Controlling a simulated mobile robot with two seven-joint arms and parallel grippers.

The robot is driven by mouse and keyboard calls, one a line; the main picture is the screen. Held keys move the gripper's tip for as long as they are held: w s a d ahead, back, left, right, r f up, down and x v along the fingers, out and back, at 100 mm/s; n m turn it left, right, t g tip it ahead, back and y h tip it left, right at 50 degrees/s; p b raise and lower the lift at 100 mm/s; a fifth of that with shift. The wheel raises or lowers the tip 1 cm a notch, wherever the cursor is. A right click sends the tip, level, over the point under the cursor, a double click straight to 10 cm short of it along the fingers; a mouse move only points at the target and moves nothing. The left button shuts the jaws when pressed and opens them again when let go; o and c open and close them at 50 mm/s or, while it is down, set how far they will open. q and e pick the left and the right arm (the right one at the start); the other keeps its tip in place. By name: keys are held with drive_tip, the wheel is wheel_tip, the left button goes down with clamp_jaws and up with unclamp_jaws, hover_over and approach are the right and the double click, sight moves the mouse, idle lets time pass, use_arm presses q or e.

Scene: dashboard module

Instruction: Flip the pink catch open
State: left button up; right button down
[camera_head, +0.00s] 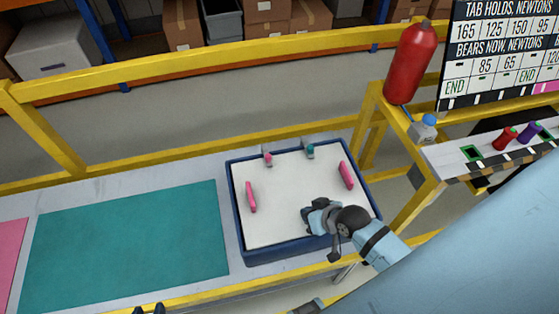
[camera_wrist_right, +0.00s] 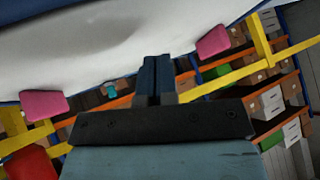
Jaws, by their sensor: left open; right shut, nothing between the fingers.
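The pink catch (camera_head: 268,158) is a small pink piece on a grey mount at the back edge of a white panel (camera_head: 290,190) in a blue-rimmed tray. A teal catch (camera_head: 310,151) stands to its right; a teal piece also shows in the right wrist view (camera_wrist_right: 111,92). My right gripper (camera_wrist_right: 153,60) is shut and empty, close to the white panel, near the tray's front right in the head view and apart from the pink catch. My left gripper (camera_head: 149,309) is open at the bottom edge, mostly out of frame.
Two pink handles stand on the panel, left (camera_head: 251,197) and right (camera_head: 346,175). A teal mat (camera_head: 130,245) lies left of the tray. A yellow rail (camera_head: 220,57) runs behind. A red cylinder (camera_head: 410,62) stands at the back right.

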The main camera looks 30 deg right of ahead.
drive_tip(key=w+d+m+g+b, duration=0.1)
drive_tip(key=d, duration=0.1)
drive_tip(key=w+d+f+m+g+y+b, duration=0.1)
drive_tip(key=w, duration=0.1)
drive_tip(key=shift+w+d, duration=0.25)
drive_tip(key=shift+d, duration=0.15)
drive_tip(key=w+d+m+y, duration=0.1)
drive_tip(key=w+d, duration=0.1)
drive_tip(key=w+d+r+m+y+b, duration=0.1)
drive_tip(key=w, duration=0.1)
drive_tip(key=shift+w+d, duration=0.25)
drive_tip(key=shift+d, duration=0.1)
drive_tip(key=w+d+r+m+y, duration=0.1)
drive_tip(key=w+d+r, duration=0.1)
drive_tip(key=w+d+r+m+t+y+b, duration=0.1)
drive_tip(key=w+d+r+m+y, duration=0.1)
drive_tip(key=w+d, duration=0.1)
drive_tip(key=shift+w+r, duration=0.1)
drive_tip(key=shift+w, duration=0.05)
use_arm(q)
drive_tip(key=f, duration=0.5)
drive_tip(key=shift+w+d+f, duration=0.1)
drive_tip(key=shift+d, duration=0.2)
use_arm(e)
drive_tip(key=shift+w+d+r+y, duration=0.1)
drive_tip(key=shift+d+r+y, duration=0.05)
drive_tip(key=shift+r+y, duration=0.15)
